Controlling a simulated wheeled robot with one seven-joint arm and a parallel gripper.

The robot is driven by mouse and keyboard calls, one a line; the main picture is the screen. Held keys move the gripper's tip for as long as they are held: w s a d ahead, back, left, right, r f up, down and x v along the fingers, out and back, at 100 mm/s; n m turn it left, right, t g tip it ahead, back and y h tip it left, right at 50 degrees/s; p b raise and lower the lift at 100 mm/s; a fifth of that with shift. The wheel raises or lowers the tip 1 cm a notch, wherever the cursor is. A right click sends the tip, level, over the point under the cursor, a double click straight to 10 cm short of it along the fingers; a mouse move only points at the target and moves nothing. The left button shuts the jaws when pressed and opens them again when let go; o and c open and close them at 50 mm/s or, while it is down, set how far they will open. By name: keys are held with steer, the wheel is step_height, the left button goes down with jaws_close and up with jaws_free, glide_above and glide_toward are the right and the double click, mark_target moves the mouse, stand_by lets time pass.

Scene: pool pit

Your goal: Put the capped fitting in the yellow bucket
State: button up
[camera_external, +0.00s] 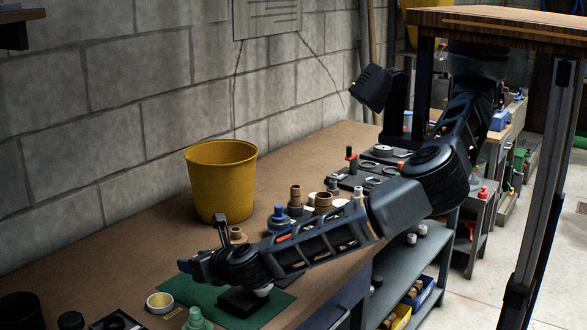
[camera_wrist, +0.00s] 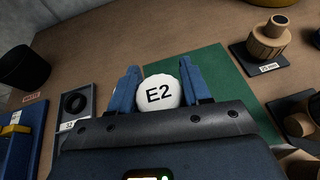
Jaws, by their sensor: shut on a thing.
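In the wrist view my gripper (camera_wrist: 159,68) has its two blue fingers shut on the sides of a round white cap marked E2, the top of the capped fitting (camera_wrist: 158,94). The fitting's lower part is hidden by the cap and my gripper. In the external view the end of my arm is low over a green mat (camera_external: 186,292), and my arm hides most of the held fitting. The yellow bucket (camera_external: 221,180) stands upright on the bench beyond my arm, near the wall. A sliver of it shows at the top right of the wrist view (camera_wrist: 275,3).
A tan fitting on a black base (camera_wrist: 266,45) stands right of the mat. Several fittings, including a blue one (camera_external: 279,218), stand right of the bucket. A dark cylinder (camera_wrist: 24,66) and a dark plate with a ring (camera_wrist: 75,104) lie left. Bench left of the bucket is clear.

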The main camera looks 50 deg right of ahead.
mark_target(201, 302)
step_height(201, 302, down, 8)
steer(key=shift+r+p, duration=0.25)
steer(key=shift+p, duration=0.05)
steer(key=o, duration=1.1)
steer(key=b+v, duration=0.1)
steer(key=v, duration=1.1)
